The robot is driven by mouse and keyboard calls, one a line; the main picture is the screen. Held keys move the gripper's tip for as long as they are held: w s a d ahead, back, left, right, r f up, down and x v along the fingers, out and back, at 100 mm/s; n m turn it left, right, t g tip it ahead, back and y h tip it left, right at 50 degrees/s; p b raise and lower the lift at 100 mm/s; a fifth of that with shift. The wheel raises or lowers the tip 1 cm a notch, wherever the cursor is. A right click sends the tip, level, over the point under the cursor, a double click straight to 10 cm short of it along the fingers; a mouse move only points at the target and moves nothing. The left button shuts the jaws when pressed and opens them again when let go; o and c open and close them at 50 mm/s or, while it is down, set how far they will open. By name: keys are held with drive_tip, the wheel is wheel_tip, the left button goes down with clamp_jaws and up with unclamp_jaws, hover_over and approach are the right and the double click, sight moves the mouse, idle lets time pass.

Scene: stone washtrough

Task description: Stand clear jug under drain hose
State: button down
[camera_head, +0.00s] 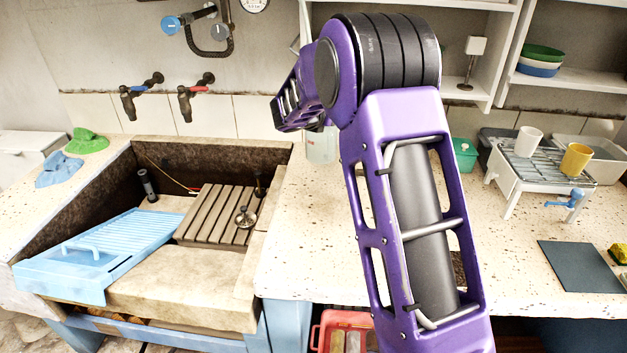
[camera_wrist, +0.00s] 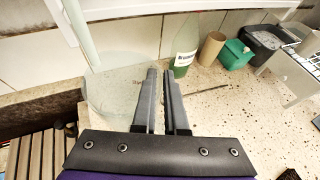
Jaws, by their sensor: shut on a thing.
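The clear jug (camera_wrist: 108,92) is faint and see-through in the wrist view, on the left side of my fingers at the back of the counter. In the head view a pale part of the jug (camera_head: 322,146) shows beneath my arm; the rest is hidden. My gripper (camera_wrist: 166,76) is shut on the jug at its right side, with a narrow gap between the fingers; the exact grip point is hard to see. My gripper is hidden behind my arm in the head view. I cannot clearly make out a drain hose; a dark bent pipe (camera_head: 212,48) hangs on the wall.
The stone trough (camera_head: 195,290) with a slatted board (camera_head: 210,213) and blue drainer (camera_head: 95,255) lies left. A labelled bottle (camera_wrist: 185,50), brown tube (camera_wrist: 211,48) and green container (camera_wrist: 235,54) stand right of my fingers. A white rack (camera_head: 535,178) holds cups. Shelves hang above.

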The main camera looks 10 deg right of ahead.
sight(325, 145)
drive_tip(key=f, duration=0.2)
drive_tip(key=w+a+f, duration=0.1)
drive_tip(key=f, duration=0.1)
drive_tip(key=w+f+b, duration=0.1)
drive_tip(key=shift+w+a+f, duration=0.1)
drive_tip(key=shift+a+f, duration=0.3)
drive_tip(key=shift+f+b, duration=0.45)
drive_tip(key=shift+f, duration=1.55)
drive_tip(key=shift+f, duration=0.25)
drive_tip(key=c, duration=1)
unclamp_jaws()
drive_tip(key=shift+r, duration=0.1)
drive_tip(key=shift+o, duration=0.2)
drive_tip(key=shift+r, duration=0.1)
drive_tip(key=v, duration=1.2)
drive_tip(key=shift+s+d+p, duration=0.2)
drive_tip(key=shift+p, duration=0.1)
